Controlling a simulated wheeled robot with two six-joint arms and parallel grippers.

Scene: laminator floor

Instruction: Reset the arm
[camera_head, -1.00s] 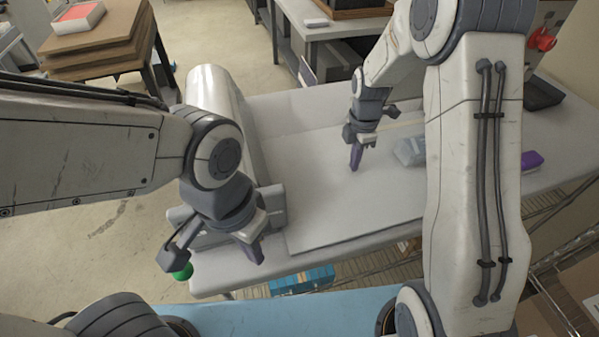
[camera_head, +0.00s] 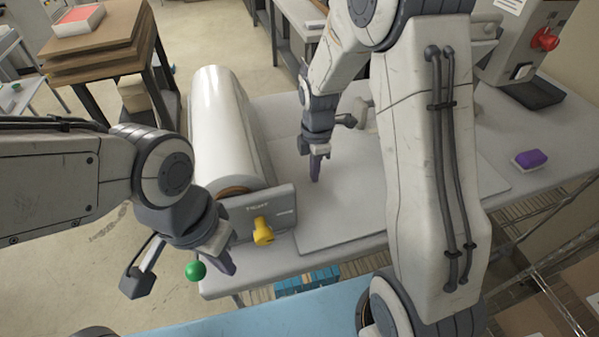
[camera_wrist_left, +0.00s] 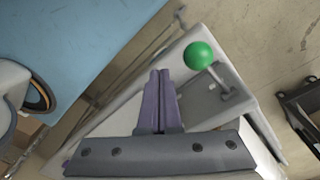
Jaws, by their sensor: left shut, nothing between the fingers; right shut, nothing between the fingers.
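My left gripper (camera_head: 226,262) is at the left front corner of the grey table, beside a green ball-shaped knob (camera_head: 195,271). In the left wrist view its purple-grey fingers (camera_wrist_left: 159,88) are together with nothing between them, and the green knob (camera_wrist_left: 198,56) shows to their right. My right gripper (camera_head: 315,172) points down over the flat light board (camera_head: 350,205) on the table. Its fingers are together and empty. Whether its tips touch the board I cannot tell.
A large white roll (camera_head: 222,125) in a holder with a yellow knob (camera_head: 263,231) stands on the table's left side. A purple-topped block (camera_head: 531,158) lies at the right. A machine with a red knob (camera_head: 545,39) stands at the back right. Stacked boards (camera_head: 95,50) are at the back left.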

